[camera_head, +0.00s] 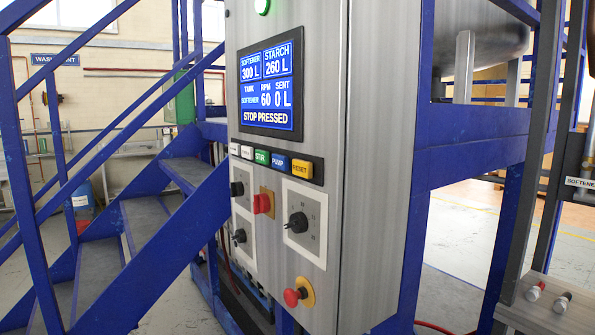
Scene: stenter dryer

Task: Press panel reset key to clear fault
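The grey control panel (385,150) stands upright in the middle of the view. Its yellow RESET key (301,170) is at the right end of a row of keys, beside the blue PUMP key (279,163) and the green STIR key (261,157). The screen (270,85) above reads "STOP PRESSED", with softener 300 L and starch 260 L. A red mushroom button (295,296) on a yellow base is low on the panel. My gripper is not in view.
Blue stairs with railings (150,225) stand close at the panel's left. Black knobs (298,222) and a red switch (263,203) sit below the keys. A blue frame (480,155) and grey posts are at the right. The space before the panel's face looks clear.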

